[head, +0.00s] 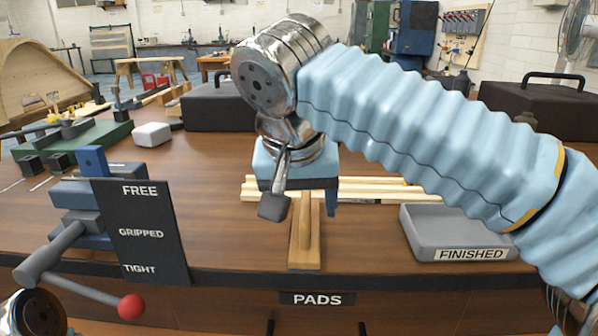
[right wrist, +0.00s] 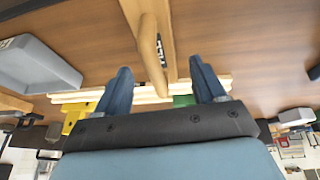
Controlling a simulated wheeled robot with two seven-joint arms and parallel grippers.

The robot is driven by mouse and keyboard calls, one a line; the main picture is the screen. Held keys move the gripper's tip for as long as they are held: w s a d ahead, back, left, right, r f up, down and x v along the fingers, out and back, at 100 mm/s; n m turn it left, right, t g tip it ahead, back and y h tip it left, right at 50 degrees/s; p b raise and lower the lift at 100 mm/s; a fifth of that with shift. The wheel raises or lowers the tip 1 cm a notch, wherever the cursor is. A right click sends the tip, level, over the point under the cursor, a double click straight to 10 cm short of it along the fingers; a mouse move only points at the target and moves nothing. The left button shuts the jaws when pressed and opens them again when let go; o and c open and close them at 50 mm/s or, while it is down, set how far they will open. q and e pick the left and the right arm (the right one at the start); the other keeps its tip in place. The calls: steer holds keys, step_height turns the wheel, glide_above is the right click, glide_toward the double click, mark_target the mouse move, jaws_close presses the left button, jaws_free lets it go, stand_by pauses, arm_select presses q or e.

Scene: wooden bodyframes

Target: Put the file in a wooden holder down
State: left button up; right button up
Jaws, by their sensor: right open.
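A pale wooden holder (head: 304,252) rests on the bench near its front edge, above the PADS label. A rounded wooden bar stands up along its middle, and the right wrist view shows this bar (right wrist: 150,55) with a dark lettered mark beside it. I cannot make out the file itself for certain. My right gripper (head: 303,204) points down over the far part of the holder, and it also shows in the right wrist view (right wrist: 160,68). Its fingers are apart, one on each side of the bar, with gaps visible. My left gripper is not in view.
Pale wooden strips (head: 370,189) lie behind the holder. A grey FINISHED tray (head: 455,232) is at the right. A vise with a red-knobbed lever (head: 131,307) and a black FREE/GRIPPED/TIGHT board (head: 145,232) stand at the left. Bare bench lies on either side of the holder.

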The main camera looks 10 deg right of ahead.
steer(key=v, duration=0.9)
steer(key=shift+r, duration=0.1)
